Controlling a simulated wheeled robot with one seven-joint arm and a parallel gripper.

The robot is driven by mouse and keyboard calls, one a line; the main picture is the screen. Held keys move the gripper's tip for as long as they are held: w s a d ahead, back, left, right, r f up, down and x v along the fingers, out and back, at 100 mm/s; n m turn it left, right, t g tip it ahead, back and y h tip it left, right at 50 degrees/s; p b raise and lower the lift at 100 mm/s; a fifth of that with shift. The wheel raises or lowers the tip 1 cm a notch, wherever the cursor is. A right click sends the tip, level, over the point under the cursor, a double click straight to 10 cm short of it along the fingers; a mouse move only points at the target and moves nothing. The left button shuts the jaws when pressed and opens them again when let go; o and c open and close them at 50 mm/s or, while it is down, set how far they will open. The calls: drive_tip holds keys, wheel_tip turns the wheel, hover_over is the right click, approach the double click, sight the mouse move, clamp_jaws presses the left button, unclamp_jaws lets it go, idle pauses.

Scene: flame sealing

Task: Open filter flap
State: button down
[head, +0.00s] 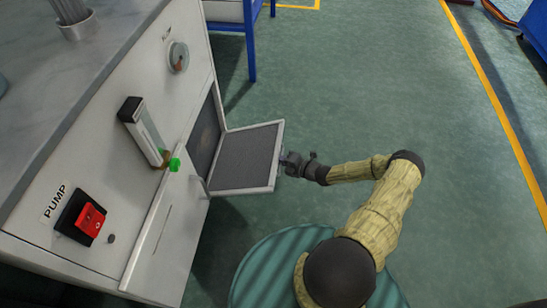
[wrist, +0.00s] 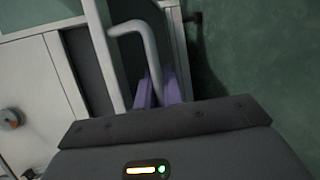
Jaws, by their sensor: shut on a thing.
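The filter flap (head: 240,158) is a pale-framed panel with a dark grey mesh face. In the head view it stands swung out from the white cabinet front, and a dark opening (head: 205,132) shows behind it. My gripper (head: 287,161) is at the flap's outer edge. In the wrist view a pale bent handle (wrist: 149,48) runs down between the purple fingers of my gripper (wrist: 160,90), which is shut on it. The exact contact is partly hidden by the gripper body.
The cabinet carries a red pump switch (head: 90,219), a round gauge (head: 178,57) and a tube meter with a green knob (head: 174,164). A blue-legged frame (head: 250,40) stands behind. The green floor (head: 370,90) to the right is clear.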

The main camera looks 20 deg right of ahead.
drive_tip(key=shift+a+r, duration=0.1)
drive_tip(key=shift+r, duration=0.1)
drive_tip(key=c, duration=1.8)
unclamp_jaws()
drive_tip(key=p+v, duration=0.5)
drive_tip(key=v, duration=1.2)
drive_tip(key=shift+d, duration=0.25)
